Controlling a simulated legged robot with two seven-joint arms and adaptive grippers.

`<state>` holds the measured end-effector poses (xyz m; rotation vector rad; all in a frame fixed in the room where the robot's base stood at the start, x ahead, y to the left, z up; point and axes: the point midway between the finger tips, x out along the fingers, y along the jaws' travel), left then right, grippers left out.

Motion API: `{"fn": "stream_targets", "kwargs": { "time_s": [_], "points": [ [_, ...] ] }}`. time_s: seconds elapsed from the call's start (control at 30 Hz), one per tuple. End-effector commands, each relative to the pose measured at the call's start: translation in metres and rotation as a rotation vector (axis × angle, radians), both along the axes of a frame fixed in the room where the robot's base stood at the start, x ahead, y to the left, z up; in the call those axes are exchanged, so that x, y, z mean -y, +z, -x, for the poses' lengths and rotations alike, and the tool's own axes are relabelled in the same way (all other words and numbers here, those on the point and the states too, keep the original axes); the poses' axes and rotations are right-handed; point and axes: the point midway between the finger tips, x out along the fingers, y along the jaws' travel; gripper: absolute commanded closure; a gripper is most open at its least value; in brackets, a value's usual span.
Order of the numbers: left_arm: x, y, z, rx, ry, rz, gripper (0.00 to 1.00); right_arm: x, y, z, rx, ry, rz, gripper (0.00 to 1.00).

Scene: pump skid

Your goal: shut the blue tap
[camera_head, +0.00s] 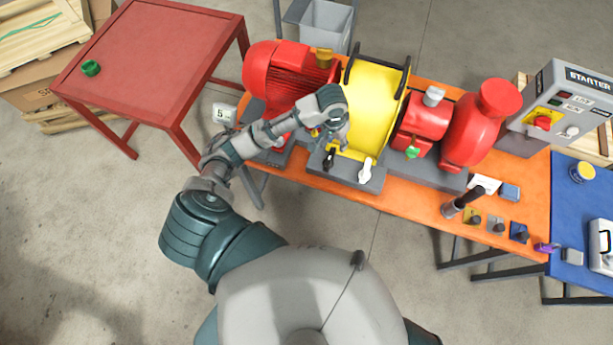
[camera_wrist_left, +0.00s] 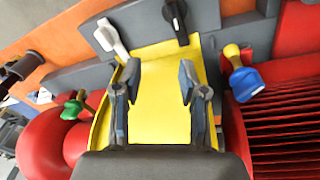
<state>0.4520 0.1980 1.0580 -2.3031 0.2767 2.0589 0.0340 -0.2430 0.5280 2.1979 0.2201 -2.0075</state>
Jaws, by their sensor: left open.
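The blue tap (camera_wrist_left: 246,83) shows in the left wrist view, right of my left gripper's fingers, beside the red finned motor. It has a blue handle on a yellow-brass stem. In the head view I cannot make it out clearly; my left arm and gripper cover that area. My left gripper (camera_wrist_left: 156,88) is open and empty over the yellow guard (camera_wrist_left: 160,60), with the tap outside its fingers. In the head view the left gripper (camera_head: 337,136) is above the guard's left front part. My right gripper is not in view.
A black lever (camera_head: 328,160) and a white lever (camera_head: 365,171) stand at the guard's front. A green tap (camera_head: 412,152) sits on the red pump at right. The orange bench (camera_head: 425,203) holds small coloured parts and a dark upright handle (camera_head: 462,202). A red table (camera_head: 160,60) stands left.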

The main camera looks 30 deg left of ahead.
Motion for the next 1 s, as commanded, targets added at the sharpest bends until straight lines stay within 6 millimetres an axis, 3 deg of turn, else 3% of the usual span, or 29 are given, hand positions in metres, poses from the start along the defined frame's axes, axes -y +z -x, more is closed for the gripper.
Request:
{"fn": "stream_targets", "kwargs": {
  "time_s": [0.3,0.53,0.77,1.0],
  "points": [
    [0.036,-0.048,0.046,0.065,-0.086,0.07,0.58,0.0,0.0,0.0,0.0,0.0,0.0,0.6],
    [0.048,-0.076,0.083,0.124,-0.105,0.102,0.58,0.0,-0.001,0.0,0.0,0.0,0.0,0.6],
    [0.043,-0.105,0.121,0.172,-0.079,0.093,0.58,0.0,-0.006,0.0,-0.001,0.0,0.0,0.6],
    [0.028,-0.147,0.15,0.19,-0.042,0.048,0.58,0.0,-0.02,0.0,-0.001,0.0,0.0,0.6]
  ]
}}
